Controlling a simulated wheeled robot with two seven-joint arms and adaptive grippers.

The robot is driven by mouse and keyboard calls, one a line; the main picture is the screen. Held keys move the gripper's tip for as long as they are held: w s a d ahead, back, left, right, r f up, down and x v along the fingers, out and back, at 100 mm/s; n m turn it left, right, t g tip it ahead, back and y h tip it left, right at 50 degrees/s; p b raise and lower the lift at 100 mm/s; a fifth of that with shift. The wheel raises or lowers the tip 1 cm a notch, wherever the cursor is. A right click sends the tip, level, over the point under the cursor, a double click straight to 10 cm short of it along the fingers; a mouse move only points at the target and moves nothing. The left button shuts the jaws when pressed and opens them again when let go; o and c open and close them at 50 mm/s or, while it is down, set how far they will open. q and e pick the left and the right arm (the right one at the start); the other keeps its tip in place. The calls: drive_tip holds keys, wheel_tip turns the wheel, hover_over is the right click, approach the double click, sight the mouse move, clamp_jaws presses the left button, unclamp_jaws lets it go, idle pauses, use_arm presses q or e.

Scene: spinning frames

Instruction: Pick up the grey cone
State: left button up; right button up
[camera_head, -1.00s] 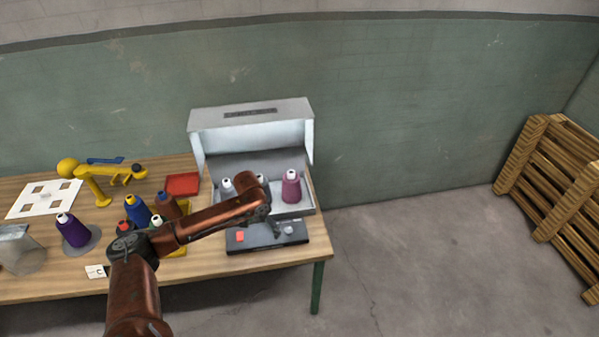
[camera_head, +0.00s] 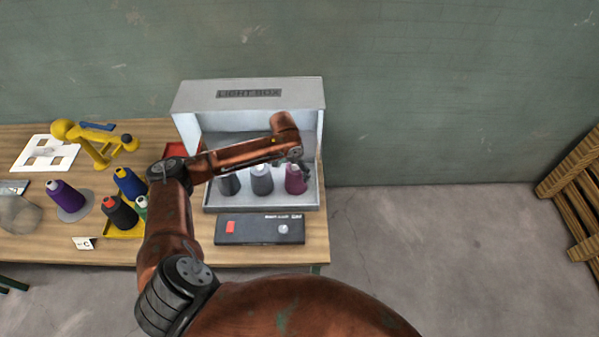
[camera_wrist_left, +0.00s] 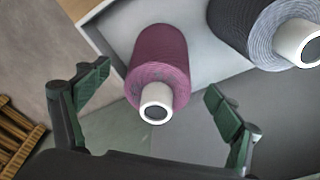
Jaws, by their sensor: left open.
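The grey cone (camera_head: 262,182) stands upright in the middle of a row of three inside the light box (camera_head: 248,95). A darker grey cone (camera_head: 229,184) is on its left and a magenta cone (camera_head: 295,180) on its right. My left gripper (camera_head: 304,168) is over the magenta cone, right of the grey one. In the left wrist view my open left gripper (camera_wrist_left: 157,79) has the magenta cone (camera_wrist_left: 158,60) between its fingers, with no contact clear. The grey cone (camera_wrist_left: 275,38) with its white tube is at the upper right there, outside the fingers. My right gripper is not in view.
The light box has a roof and side walls around the cones. A dark control panel (camera_head: 260,230) with a red button lies before it. Purple (camera_head: 66,196), blue (camera_head: 130,184) and black (camera_head: 119,212) cones and a yellow stand (camera_head: 90,147) are on the table's left.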

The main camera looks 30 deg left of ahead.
sight(295, 185)
use_arm(q)
drive_tip(key=shift+w+d+f, duration=0.1)
drive_tip(key=shift+w+f, duration=0.1)
drive_tip(key=shift+f, duration=1)
drive_tip(key=shift+w+f, duration=0.15)
drive_tip(key=shift+f, duration=1)
drive_tip(key=shift+w+d+f, duration=0.1)
drive_tip(key=shift+w+f, duration=0.1)
drive_tip(key=shift+f, duration=1)
drive_tip(key=shift+a, duration=0.1)
drive_tip(key=shift+c, duration=0.7)
drive_tip(key=c, duration=1.6)
drive_tip(key=shift+r, duration=0.1)
drive_tip(key=shift+c, duration=0.4)
